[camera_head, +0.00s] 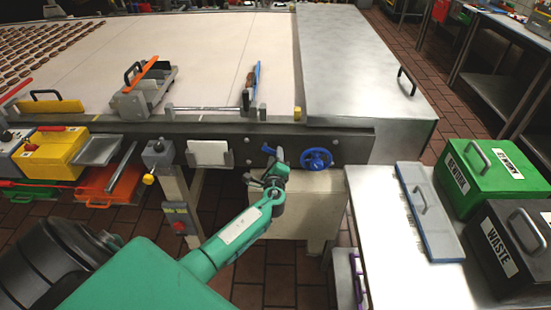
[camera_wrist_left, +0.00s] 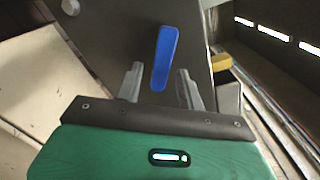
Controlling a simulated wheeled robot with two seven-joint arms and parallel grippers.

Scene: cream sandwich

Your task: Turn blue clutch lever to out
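The blue clutch lever (camera_wrist_left: 164,58) stands nearly upright, leaning slightly, on a dark metal panel in the left wrist view. In the head view a small blue part of it (camera_head: 269,149) shows on the front rail, just above my left gripper (camera_head: 270,172). In the left wrist view my left gripper (camera_wrist_left: 160,86) is open, with one grey finger on each side of the lever's lower end. No contact is visible, and the depth gap is hard to tell. My right gripper is not in view.
A blue handwheel (camera_head: 316,159) sits on the rail just right of my left gripper. A grey control box (camera_head: 158,154) is to the left. A steel table with a blue-edged lid (camera_head: 429,212), a green bin (camera_head: 489,178) and a dark waste bin (camera_head: 515,245) stands at right.

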